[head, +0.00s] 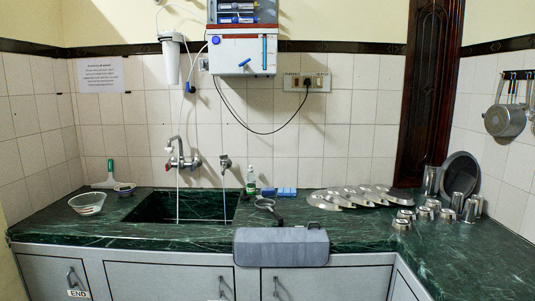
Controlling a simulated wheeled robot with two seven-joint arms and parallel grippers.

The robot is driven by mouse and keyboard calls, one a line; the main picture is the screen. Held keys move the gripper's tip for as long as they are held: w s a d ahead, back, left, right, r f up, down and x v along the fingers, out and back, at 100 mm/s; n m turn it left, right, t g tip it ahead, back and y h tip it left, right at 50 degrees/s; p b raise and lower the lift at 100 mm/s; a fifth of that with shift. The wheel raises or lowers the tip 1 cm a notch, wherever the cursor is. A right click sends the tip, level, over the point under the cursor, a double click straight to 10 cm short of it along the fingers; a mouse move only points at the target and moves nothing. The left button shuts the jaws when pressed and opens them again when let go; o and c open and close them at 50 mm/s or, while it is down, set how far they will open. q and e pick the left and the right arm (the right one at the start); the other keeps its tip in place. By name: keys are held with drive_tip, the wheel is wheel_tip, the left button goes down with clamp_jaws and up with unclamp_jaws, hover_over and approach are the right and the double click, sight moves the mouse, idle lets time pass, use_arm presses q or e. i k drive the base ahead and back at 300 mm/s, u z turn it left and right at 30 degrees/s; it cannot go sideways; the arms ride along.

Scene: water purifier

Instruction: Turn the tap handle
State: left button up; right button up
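The water purifier (243,53) hangs on the tiled wall above the counter. A small blue tap handle (245,62) sits on its white front, slanting. Below it to the left, a metal wall tap (180,155) with a handle on top is mounted over the sink. A second metal tap (225,162) is to its right. I cannot tell which tap the task means. Neither of my grippers shows in the head view, and nothing is touching the taps.
The dark green counter (365,231) holds a sink (180,207), a bowl (87,204), a bottle (251,180), plates (350,196) and several steel cups (425,214). A black cable loops below the purifier to a wall socket (307,82). A grey block-like shape fills the counter's front middle.

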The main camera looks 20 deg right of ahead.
sight(223, 157)
drive_tip(key=z, duration=0.65)
drive_tip(key=i, duration=1.3)
drive_tip(key=z, duration=0.15)
